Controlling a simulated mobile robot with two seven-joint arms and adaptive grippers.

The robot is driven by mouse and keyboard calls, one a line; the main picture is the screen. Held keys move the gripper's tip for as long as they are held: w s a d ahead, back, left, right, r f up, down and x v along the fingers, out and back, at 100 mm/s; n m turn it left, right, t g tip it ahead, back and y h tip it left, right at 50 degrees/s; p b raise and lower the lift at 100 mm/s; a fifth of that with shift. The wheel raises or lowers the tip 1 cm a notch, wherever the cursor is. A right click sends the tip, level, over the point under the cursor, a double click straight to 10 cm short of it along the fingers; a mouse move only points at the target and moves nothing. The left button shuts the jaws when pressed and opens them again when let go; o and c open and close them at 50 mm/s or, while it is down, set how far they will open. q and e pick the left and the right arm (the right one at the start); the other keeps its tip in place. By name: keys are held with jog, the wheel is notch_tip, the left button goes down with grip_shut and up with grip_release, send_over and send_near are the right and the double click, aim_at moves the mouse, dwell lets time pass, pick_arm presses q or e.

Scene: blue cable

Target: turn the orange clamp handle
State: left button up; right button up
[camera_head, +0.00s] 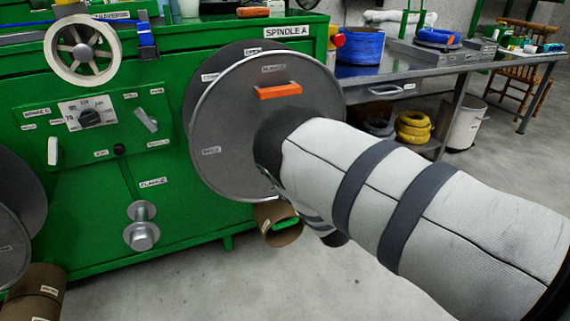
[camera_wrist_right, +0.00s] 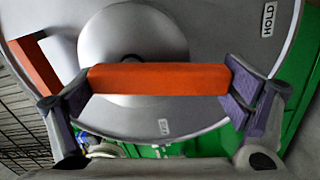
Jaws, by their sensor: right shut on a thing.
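In the right wrist view, an orange clamp handle (camera_wrist_right: 158,79) lies level across the middle, in front of the grey disc (camera_wrist_right: 210,30) and its round hub. My right gripper (camera_wrist_right: 160,92) has a finger pad at each end of this handle and is shut on it. A second orange handle (camera_wrist_right: 35,72) shows tilted at the left. In the head view, one orange handle (camera_head: 278,90) sits near the top of the spindle's grey disc (camera_head: 225,125). My right arm hides the disc's lower right and the gripper there. My left gripper is in neither view.
The green machine (camera_head: 90,190) behind the disc carries a control panel (camera_head: 95,125) and a cream reel (camera_head: 82,50). A brown cardboard tube (camera_head: 278,222) lies below the disc. A metal table (camera_head: 390,70) with blue cable coils (camera_head: 360,46) stands at the back right.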

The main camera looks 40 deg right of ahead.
jog(key=shift+d+n, duration=0.25)
jog(key=shift+n, duration=0.95)
jog(key=shift+f, duration=0.1)
jog(key=o, duration=1.4)
jog(key=shift+c, duration=0.2)
jog(key=v, duration=1.2)
jog(key=shift+s+d, duration=0.1)
